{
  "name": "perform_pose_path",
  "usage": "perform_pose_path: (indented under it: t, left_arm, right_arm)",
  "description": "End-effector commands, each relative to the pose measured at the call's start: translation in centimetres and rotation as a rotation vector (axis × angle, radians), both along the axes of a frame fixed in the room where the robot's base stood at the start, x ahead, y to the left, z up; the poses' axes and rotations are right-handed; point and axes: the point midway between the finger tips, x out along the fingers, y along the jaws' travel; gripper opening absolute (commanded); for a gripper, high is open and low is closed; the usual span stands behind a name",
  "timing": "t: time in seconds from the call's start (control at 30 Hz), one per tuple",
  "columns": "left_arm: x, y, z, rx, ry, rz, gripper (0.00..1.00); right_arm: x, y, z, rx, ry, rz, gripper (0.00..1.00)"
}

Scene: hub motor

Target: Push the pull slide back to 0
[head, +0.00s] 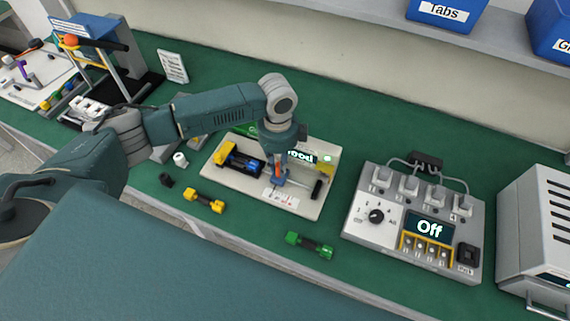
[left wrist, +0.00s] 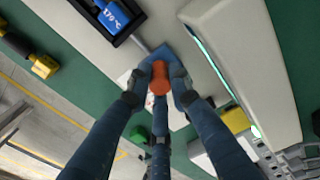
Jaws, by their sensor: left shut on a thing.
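The board (head: 225,184) lies on the green bench in the middle of the head view. My left gripper (head: 280,176) reaches down to it from above. In the left wrist view my left gripper (left wrist: 159,83) is shut on the orange knob (left wrist: 159,70) of the pull slide, with a finger on each side. The fingers partly hide the slide and the printed scale (head: 281,198). My right gripper is not in view.
A yellow-ended connector (head: 204,201) and a green-ended one (head: 309,246) lie in front of the board. A control box (head: 378,235) reading "Off" stands to the right. A black-handled lever (head: 317,188) is close to the gripper's right. Bench room is free behind the board.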

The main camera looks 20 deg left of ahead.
Motion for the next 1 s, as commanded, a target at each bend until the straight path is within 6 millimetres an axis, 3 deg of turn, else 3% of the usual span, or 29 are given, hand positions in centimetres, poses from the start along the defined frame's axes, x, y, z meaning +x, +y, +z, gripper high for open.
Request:
perform_pose_path:
  t: [0.07,0.1,0.2,0.57,0.67,1.0]
  left_arm:
    - [0.2,0.6,0.1,0.013,-0.003,0.006,0.00]
    - [0.2,0.6,0.1,0.013,-0.003,0.007,0.21]
    - [0.2,0.6,0.1,0.011,-0.004,0.006,0.39]
    - [0.2,0.3,0.5,0.006,-0.003,0.003,0.39]
    - [0.2,0.3,1.7,0.006,-0.005,0.002,0.39]
    - [0.2,0.5,8.8,0.006,-0.006,0.005,0.39]
  right_arm:
    - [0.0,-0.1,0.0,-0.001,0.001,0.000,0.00]
    - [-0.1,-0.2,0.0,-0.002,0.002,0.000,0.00]
    - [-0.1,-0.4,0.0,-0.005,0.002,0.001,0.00]
    - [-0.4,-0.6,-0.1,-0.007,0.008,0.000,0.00]
    - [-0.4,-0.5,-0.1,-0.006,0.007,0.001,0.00]
    - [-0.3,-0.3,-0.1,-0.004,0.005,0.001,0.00]
